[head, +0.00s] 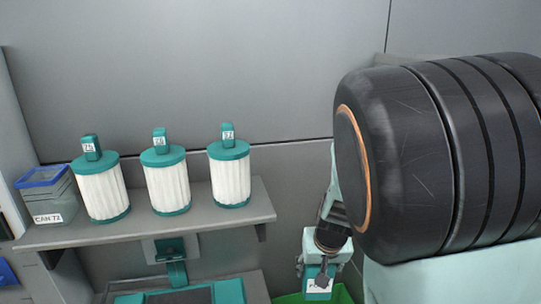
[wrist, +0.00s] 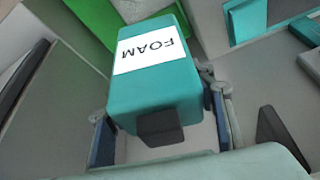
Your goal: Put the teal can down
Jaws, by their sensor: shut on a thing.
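The teal can (wrist: 155,95) has a white label reading FOAM and a black knob. It fills the middle of the wrist view, between the fingers of my gripper (wrist: 165,128). My gripper is shut on the can from both sides. In the head view the gripper (head: 320,268) is low and right of centre, partly behind my dark arm link. A small part of the can (head: 312,272) shows there with its white label. What lies directly under the can is hidden.
A green bin (head: 341,294) shows low behind the gripper; its green side (wrist: 92,22) is beyond the can in the wrist view. A grey shelf (head: 245,207) at left holds several white filters (head: 167,187) with teal caps and a blue-lidded container (head: 48,195).

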